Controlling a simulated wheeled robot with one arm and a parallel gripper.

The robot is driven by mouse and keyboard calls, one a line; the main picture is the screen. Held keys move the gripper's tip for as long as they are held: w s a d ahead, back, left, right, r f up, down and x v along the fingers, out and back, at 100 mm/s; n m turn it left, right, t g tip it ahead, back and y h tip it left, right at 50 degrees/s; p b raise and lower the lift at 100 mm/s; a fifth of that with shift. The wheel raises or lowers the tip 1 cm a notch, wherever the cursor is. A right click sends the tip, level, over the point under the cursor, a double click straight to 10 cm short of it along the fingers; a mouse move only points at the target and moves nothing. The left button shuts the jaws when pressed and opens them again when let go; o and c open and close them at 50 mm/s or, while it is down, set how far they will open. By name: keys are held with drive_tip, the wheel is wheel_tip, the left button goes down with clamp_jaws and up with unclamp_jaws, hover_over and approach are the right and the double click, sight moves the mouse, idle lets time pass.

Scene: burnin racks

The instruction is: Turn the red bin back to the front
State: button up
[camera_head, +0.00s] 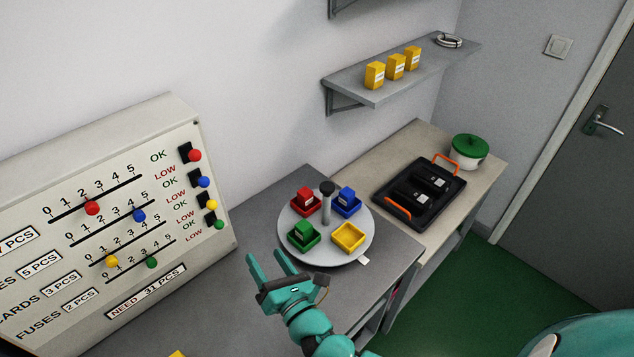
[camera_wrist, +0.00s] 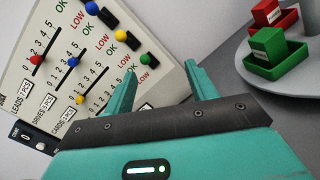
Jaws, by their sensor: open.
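The red bin (camera_head: 303,208) sits on a round light-grey turntable (camera_head: 325,255), on its far left side, with a red block in it. The turntable has a dark-topped centre post (camera_head: 327,198) and a small white tab (camera_head: 363,261) at its front right edge. A blue bin (camera_head: 347,209) is at the far right, a green bin (camera_head: 302,243) at the near left and a yellow bin (camera_head: 348,237) at the near right. My gripper (camera_head: 269,262) is open and empty, left of and in front of the turntable. The wrist view also shows the red bin (camera_wrist: 284,22) and green bin (camera_wrist: 276,66).
A slanted panel (camera_head: 130,210) with coloured sliders and knobs stands at the left. A black tray with orange handles (camera_head: 420,194) and a green-lidded pot (camera_head: 469,151) are on the bench to the right. A wall shelf (camera_head: 400,75) holds three yellow boxes.

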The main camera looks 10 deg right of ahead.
drive_tip(key=w+d+m+t+h, duration=0.1)
drive_tip(key=w+d+h, duration=0.2)
drive_tip(key=d+h, duration=0.25)
drive_tip(key=h+b, duration=0.1)
drive_tip(key=h, duration=0.5)
approach(328, 191)
drive_tip(key=shift+g+y, duration=0.25)
drive_tip(key=shift+g, duration=0.05)
drive_tip(key=x, duration=1)
drive_tip(key=shift+w+d+r, duration=0.1)
drive_tip(key=shift+r, duration=0.15)
drive_tip(key=shift+x, duration=0.85)
drive_tip(key=shift+f, duration=0.15)
drive_tip(key=shift+c, duration=0.3)
clamp_jaws()
